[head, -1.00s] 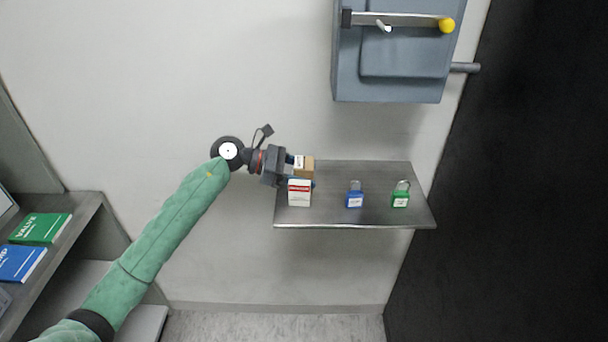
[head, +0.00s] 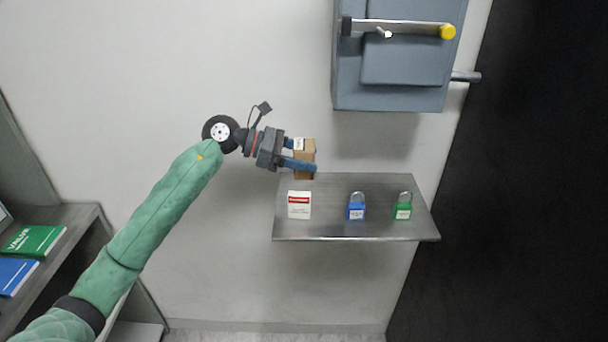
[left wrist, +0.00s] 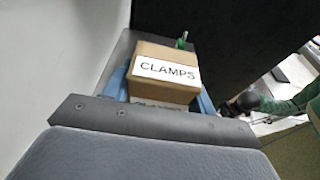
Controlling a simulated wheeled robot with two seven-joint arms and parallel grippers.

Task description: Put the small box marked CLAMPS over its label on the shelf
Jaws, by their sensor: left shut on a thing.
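The small brown box (head: 307,153) has a white label; in the left wrist view the box (left wrist: 165,88) reads CLAMPS. My left gripper (head: 302,157) is shut on it, a blue finger on either side. In the head view the box appears above the back left part of the grey metal shelf (head: 330,226). In the left wrist view a partly hidden white strip with lettering shows just below the box's label; I cannot tell what it is fixed to.
On the shelf stand a white and red box (head: 299,205), a blue padlock (head: 356,208) and a green padlock (head: 403,207). A grey wall cabinet (head: 400,70) with a yellow-tipped lever is above. Books, one green (head: 34,241), lie on the left unit.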

